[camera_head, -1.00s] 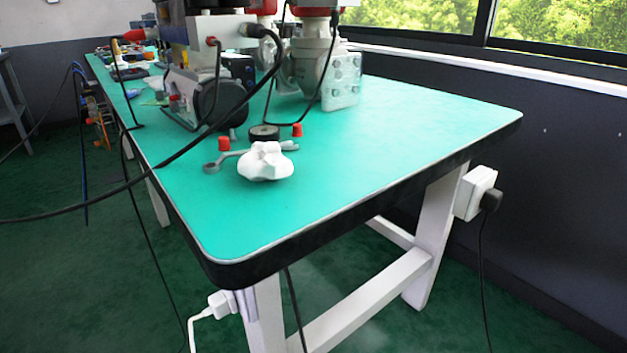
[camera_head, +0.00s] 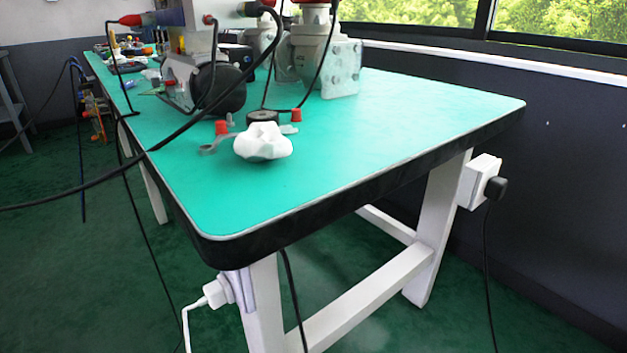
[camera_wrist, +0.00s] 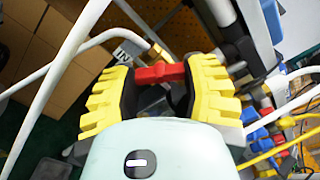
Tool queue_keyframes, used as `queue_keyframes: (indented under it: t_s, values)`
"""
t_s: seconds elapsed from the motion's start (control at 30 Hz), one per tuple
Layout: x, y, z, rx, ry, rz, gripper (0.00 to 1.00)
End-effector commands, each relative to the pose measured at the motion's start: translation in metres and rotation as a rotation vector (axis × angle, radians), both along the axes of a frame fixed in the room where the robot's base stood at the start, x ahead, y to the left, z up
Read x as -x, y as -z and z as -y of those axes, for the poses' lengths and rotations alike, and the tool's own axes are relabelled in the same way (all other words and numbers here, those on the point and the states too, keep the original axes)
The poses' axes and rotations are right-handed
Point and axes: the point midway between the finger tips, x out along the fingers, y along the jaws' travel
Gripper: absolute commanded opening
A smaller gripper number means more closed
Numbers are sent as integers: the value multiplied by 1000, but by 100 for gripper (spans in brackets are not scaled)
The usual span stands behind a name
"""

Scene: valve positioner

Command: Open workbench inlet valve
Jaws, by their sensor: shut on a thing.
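In the wrist view, a red valve handle (camera_wrist: 158,74) lies across the gap between the yellow ribbed fingers of my gripper (camera_wrist: 168,82). The fingers are shut on the handle, one at each end of it. The valve body below it is mostly hidden by the gripper; a brass fitting (camera_wrist: 157,50) shows beside the handle. The workbench (camera_head: 330,155) with a green top fills the middle of the head view. My gripper and the red handle cannot be made out in the head view.
White pipes (camera_wrist: 65,62) run close to my gripper, with cardboard boxes (camera_wrist: 40,60) behind. Yellow and blue cables (camera_wrist: 270,140) lie at the right. On the bench are a crumpled white cloth (camera_head: 262,143), red caps (camera_head: 221,128) and machines (camera_head: 200,80). The bench's front right is clear.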

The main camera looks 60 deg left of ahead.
Motion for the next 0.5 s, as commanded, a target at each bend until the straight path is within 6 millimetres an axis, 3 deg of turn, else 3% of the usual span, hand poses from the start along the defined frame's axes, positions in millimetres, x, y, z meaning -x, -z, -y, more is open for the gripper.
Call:
queue_keyframes:
  t_s: [0.5]
  values:
    - [-2, 0, -1, -8, -4, 95, 12]
